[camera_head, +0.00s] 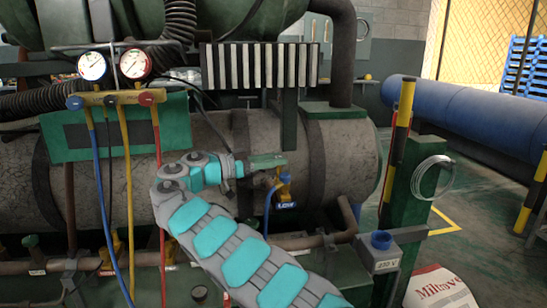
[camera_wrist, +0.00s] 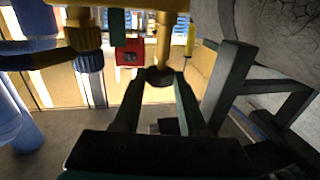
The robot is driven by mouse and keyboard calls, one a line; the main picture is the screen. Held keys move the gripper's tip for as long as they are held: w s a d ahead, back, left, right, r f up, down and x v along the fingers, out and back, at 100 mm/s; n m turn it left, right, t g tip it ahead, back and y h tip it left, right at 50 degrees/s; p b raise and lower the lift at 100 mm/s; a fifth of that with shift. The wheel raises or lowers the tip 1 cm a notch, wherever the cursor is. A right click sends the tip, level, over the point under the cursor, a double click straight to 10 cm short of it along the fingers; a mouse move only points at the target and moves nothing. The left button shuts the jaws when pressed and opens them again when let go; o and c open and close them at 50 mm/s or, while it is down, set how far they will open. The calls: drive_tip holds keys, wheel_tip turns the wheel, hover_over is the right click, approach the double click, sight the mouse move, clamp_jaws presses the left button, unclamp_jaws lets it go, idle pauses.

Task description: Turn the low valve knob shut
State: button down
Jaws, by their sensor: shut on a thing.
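The low valve (camera_head: 283,183), with a yellow body and a blue tag, stands on the pipework in front of the big grey cylinder in the head view. My gripper (camera_head: 280,162) reaches it from the left, at the top of the valve. In the wrist view my gripper (camera_wrist: 160,82) has its two fingers on either side of a dark round knob (camera_wrist: 160,76) on a yellow stem. The fingers are shut on this knob. In the head view the gripper hides the knob, so its turn angle cannot be told.
A gauge manifold (camera_head: 110,98) with two dials and coloured hoses hangs at the left. A blue hose (camera_head: 268,208) runs by the valve. A green post (camera_head: 408,205) with a wire coil and a grey box (camera_head: 382,256) stand to the right. Open floor lies beyond.

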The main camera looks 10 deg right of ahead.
drive_tip(key=shift+r, duration=0.2)
drive_tip(key=shift+c, duration=2.3)
unclamp_jaws()
drive_tip(key=shift+f, duration=0.1)
drive_tip(key=v, duration=0.7)
drive_tip(key=shift+a, duration=0.4)
